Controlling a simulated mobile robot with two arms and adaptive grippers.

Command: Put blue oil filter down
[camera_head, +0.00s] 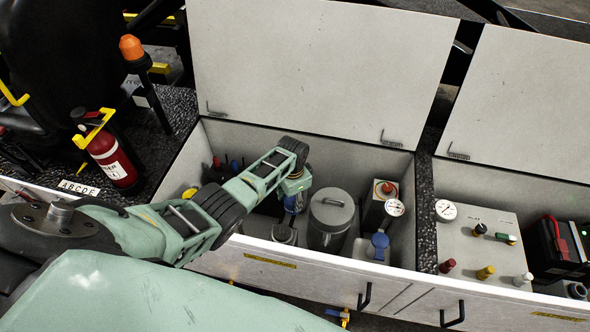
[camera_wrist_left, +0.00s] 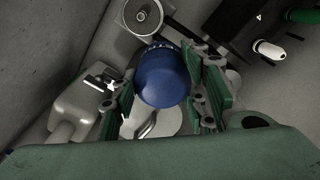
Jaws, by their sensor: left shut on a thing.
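The blue oil filter (camera_head: 292,203) is inside the left open compartment (camera_head: 232,137), beside a grey lidded canister (camera_head: 331,212). My left gripper (camera_head: 295,187) reaches down into the compartment and is shut on the filter. In the left wrist view the filter (camera_wrist_left: 165,78) sits between the two green fingers (camera_wrist_left: 162,100), its rounded blue end facing the camera. The filter's lower part is hidden, and I cannot tell whether it touches the compartment floor. My right gripper is not in view.
A pressure gauge (camera_head: 395,208), a blue-capped part (camera_head: 380,241) and a red-topped part (camera_head: 387,188) stand right of the canister. A dark round cap (camera_head: 284,233) is near the front wall. The raised lid (camera_head: 320,65) stands behind. A fire extinguisher (camera_head: 112,158) is at left.

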